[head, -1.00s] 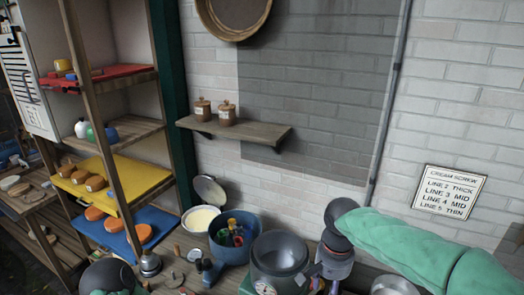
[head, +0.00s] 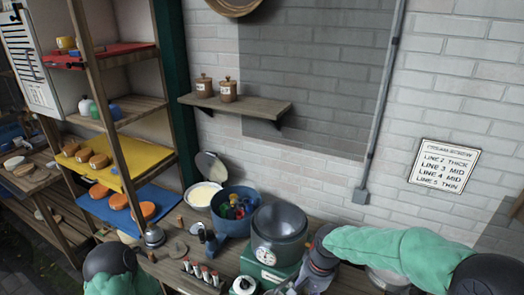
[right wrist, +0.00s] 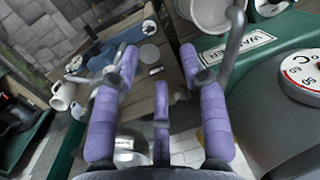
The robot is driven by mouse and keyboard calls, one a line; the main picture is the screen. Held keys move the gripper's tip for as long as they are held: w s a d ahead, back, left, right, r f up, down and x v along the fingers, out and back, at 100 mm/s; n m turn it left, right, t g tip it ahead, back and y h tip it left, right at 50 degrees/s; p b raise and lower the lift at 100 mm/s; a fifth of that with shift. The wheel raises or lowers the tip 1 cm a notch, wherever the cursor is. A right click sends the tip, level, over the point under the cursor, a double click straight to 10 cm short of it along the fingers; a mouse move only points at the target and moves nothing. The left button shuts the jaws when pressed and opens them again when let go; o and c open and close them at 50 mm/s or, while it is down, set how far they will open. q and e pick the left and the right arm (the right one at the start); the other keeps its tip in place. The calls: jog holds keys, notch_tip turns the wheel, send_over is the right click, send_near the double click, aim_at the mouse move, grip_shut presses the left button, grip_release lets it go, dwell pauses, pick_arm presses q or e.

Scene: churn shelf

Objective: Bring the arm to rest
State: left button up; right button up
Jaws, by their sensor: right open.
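My right arm reaches in from the right in the head view, and its wrist is low beside the grey pot with a dial (head: 279,254). In the right wrist view my right gripper (right wrist: 158,78) has its purple fingers apart with nothing held between them.
A shelf rack with a yellow board (head: 125,172) stands left. A wall shelf (head: 236,105) holds two canisters. A white mug (right wrist: 62,96) shows in the wrist view.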

jog(key=s+a+f+b, duration=0.1)
jog(key=s+f, duration=0.4)
jog(key=f, duration=0.6)
jog(key=s+a+f+y+b, duration=0.1)
jog(key=s+f+b, duration=0.3)
jog(key=f, duration=0.8)
jog(key=s+a+f+n+y+b, duration=0.1)
jog(key=s+f+b, duration=0.1)
jog(key=s+f, duration=0.5)
notch_tip(320, 180, down, 5)
jog(key=shift+s+r+t, duration=0.15)
jog(key=shift+r+t, duration=0.05)
jog(key=shift+t, duration=0.2)
